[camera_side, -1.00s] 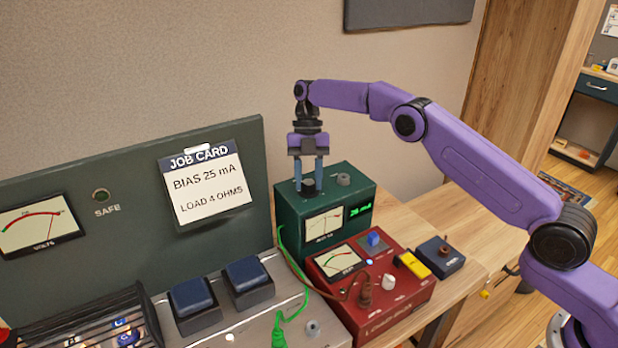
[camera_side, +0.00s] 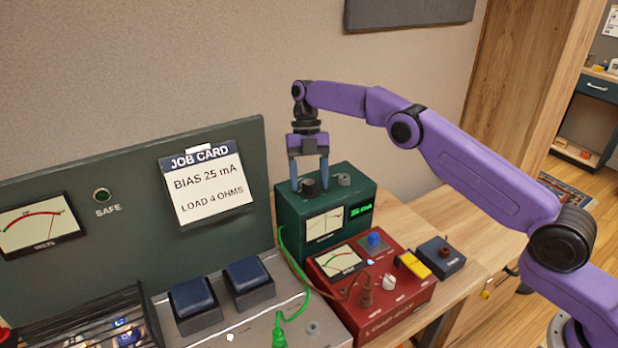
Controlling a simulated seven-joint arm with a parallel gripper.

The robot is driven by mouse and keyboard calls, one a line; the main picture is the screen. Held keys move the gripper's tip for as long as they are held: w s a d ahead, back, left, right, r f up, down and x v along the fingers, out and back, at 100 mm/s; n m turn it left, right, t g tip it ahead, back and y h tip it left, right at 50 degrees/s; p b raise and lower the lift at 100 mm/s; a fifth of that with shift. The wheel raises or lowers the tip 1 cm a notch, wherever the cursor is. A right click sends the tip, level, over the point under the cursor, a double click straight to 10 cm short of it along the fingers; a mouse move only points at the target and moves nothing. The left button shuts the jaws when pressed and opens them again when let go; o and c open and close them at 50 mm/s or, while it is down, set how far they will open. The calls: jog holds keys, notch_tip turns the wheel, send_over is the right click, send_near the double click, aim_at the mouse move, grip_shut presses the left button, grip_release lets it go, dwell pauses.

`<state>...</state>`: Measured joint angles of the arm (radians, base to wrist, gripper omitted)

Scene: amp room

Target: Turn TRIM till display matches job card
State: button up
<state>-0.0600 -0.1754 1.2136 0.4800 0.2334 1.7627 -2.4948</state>
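The dark knob (camera_side: 309,187) stands on top of the green box (camera_side: 360,190), at its left; I cannot read a TRIM label. My gripper (camera_side: 310,186) points down over it, open, with one blue finger on each side and small gaps to the knob. The green display (camera_side: 360,211) on the box front is lit and ends in mA; its digits are too small to read surely, perhaps 25. The job card (camera_side: 207,186) on the dark panel reads BIAS 25 mA and LOAD 4 OHMS.
A second, grey knob (camera_side: 343,180) sits close to the right finger. The red load box (camera_side: 400,296) with cables and a yellow part (camera_side: 413,265) stands in front. A small dark box (camera_side: 440,257) is to its right. The SAFE lamp (camera_side: 102,195) looks greenish.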

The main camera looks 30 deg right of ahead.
aim_at(315, 183)
jog(key=shift+r, duration=1.4)
jog(key=shift+s+d+r, duration=0.15)
jog(key=shift+s+r, duration=0.3)
jog(key=shift+r, duration=0.15)
jog(key=shift+s+d+r, duration=0.1)
jog(key=shift+s+r, duration=0.3)
jog(key=shift+r, duration=0.2)
jog(key=s+d+r, duration=0.3)
jog(key=s+r, duration=0.4)
jog(key=s, duration=0.4)
jog(key=shift+s+r, duration=0.4)
jog(key=shift+d, duration=0.1)
